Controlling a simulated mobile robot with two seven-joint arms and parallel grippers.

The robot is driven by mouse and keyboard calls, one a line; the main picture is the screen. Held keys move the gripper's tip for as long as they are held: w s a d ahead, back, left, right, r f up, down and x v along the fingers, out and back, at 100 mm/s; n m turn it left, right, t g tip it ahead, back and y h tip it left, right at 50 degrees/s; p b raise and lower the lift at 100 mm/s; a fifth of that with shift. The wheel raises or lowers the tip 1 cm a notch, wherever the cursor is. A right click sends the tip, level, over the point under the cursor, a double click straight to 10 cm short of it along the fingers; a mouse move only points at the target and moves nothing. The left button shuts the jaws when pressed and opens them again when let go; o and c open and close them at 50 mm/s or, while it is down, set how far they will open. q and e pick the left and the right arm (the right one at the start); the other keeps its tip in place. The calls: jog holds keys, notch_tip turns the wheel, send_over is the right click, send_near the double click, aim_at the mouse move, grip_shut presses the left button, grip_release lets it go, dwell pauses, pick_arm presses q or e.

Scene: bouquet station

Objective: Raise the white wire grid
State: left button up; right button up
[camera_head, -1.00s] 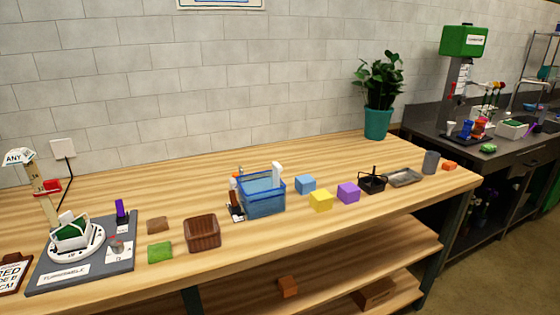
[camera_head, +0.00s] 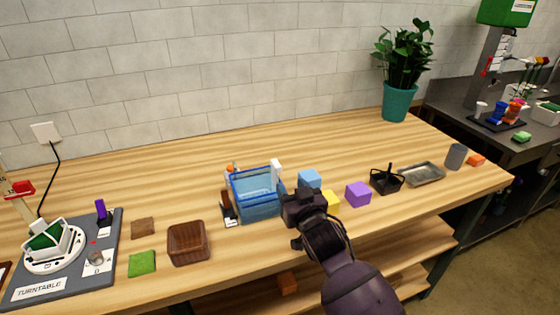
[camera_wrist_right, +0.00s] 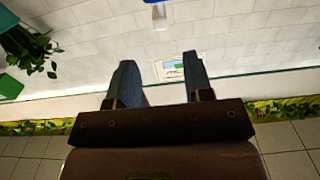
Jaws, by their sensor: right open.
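I cannot make out a white wire grid for certain in either view. A white holder with green in it (camera_head: 45,240) sits tilted on the round turntable (camera_head: 28,262) at the left of the table. My right gripper (camera_head: 303,203) comes in from the lower right in the head view, just right of the blue basket (camera_head: 258,213), and partly covers the yellow cube (camera_head: 331,203). In the right wrist view my right gripper (camera_wrist_right: 161,82) has its two fingers apart with nothing between them. My left gripper is not in view.
A brown basket (camera_head: 188,258), a green square (camera_head: 142,264) and a brown square (camera_head: 143,228) lie left of the blue basket. A blue cube (camera_head: 310,178), a purple cube (camera_head: 358,194), a black caddy (camera_head: 386,180) and a metal tray (camera_head: 421,174) stand to the right.

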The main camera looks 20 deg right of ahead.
aim_at(279, 169)
jog(key=w, duration=1)
jog(key=shift+w+a, duration=0.2)
jog(key=shift+c, duration=0.3)
grip_shut()
